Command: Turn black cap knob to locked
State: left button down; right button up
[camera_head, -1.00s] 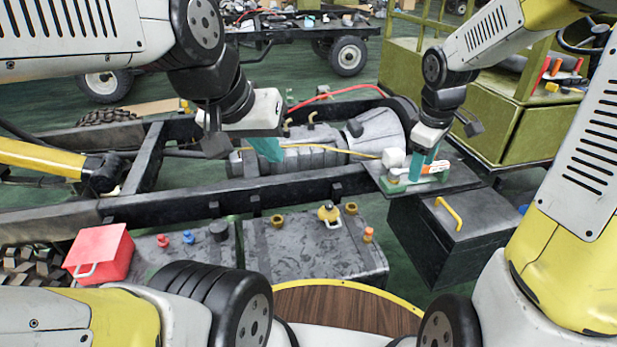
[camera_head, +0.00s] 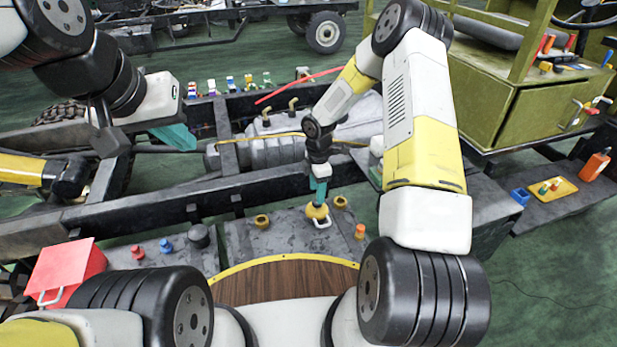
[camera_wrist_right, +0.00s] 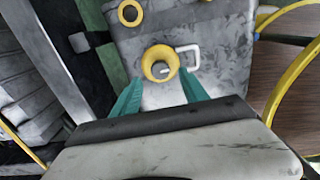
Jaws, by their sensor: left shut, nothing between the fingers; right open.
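A black cap knob (camera_head: 199,236) stands on the left dark tank, right of a blue cap (camera_head: 166,245) and a red cap (camera_head: 137,252). Its lock marking is too small to read. My right gripper (camera_head: 319,197) is directly above a yellow cap (camera_head: 317,211) on the right grey tank. In the right wrist view its teal fingers (camera_wrist_right: 160,80) are open, with the yellow cap (camera_wrist_right: 160,64) just ahead between the tips. A pale loop handle (camera_wrist_right: 187,57) sits beside that cap. My left gripper (camera_head: 178,138) is shut and empty over the chassis frame, away from the caps.
Brass rings (camera_head: 262,221) and an orange cap (camera_head: 360,231) are on the right tank. A red box (camera_head: 66,265) stands at the left. The chassis rail (camera_head: 160,213) runs behind the tanks. A yellow tray (camera_head: 552,188) and orange bottle (camera_head: 595,165) lie at the right.

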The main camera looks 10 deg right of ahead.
jog(key=shift+f, duration=2)
grip_shut()
